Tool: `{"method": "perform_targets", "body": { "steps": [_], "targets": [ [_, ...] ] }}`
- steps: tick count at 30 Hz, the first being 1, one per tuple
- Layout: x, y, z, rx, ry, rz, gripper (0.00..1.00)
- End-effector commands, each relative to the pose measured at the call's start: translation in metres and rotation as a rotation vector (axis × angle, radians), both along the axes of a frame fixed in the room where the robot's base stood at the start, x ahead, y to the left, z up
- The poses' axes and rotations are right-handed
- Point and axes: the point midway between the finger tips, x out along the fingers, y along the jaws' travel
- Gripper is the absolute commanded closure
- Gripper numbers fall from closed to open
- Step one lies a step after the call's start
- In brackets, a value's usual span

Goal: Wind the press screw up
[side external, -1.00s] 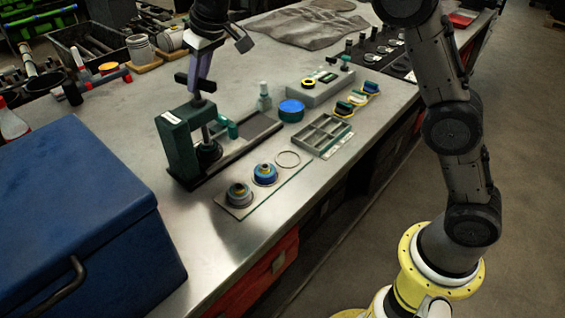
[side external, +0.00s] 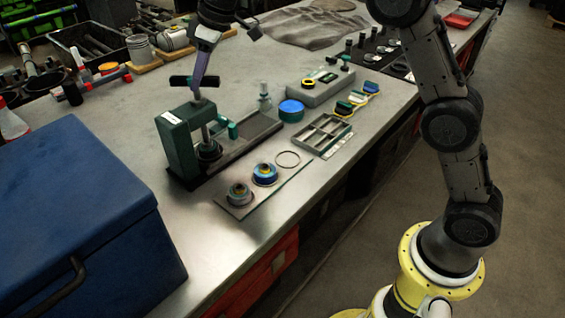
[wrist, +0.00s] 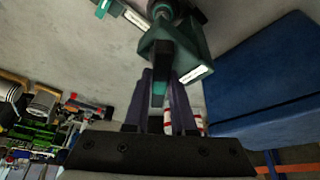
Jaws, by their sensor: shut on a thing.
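The green press (side external: 180,140) stands upright on the bench, with a grey vertical screw (side external: 206,118) over a dark round base. A dark crossbar handle (side external: 181,81) lies across the top, above the frame. My gripper (side external: 195,94) reaches down from above, its purple fingers crossing the handle. The exact contact at the fingertips is partly hidden.
A blue toolbox (side external: 80,200) stands at the front left, close to the press. A plate (side external: 238,209) with ringed parts lies in front right.

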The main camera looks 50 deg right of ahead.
Motion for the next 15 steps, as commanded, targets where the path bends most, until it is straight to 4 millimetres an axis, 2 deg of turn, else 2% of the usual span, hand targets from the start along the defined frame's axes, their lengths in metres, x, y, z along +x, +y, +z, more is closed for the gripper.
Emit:
{"method": "perform_targets", "body": {
  "steps": [7, 15],
  "targets": [
    [0.0028, -0.0028, 0.0019, 0.001, -0.003, 0.225, 1.00],
    [0.0024, -0.0023, 0.0023, 0.001, -0.003, 0.265, 1.00]
  ]
}}
